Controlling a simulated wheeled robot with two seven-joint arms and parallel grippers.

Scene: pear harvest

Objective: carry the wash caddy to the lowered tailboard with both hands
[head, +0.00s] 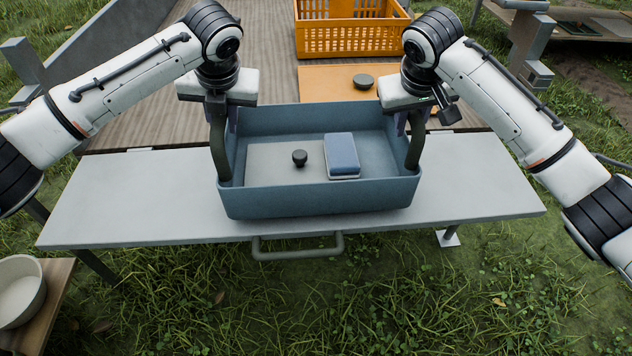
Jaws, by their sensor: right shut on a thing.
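The blue-grey wash caddy (315,201) is in the middle of the head view, over the grey lowered tailboard (120,205). I cannot tell whether its base touches the board. Inside it lie a blue and white sponge (342,155) and a small dark knob-like object (299,158). My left gripper (217,110) is at the caddy's left dark handle (221,155); its fingers are largely hidden. My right gripper (405,112) is shut on the right dark handle (414,150). The caddy looks level.
An orange crate (350,38) stands on the wooden bed behind, with an orange board (320,80) and a dark round object (362,82) before it. A white bowl (18,290) sits at lower left. The tailboard is bare on both sides of the caddy.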

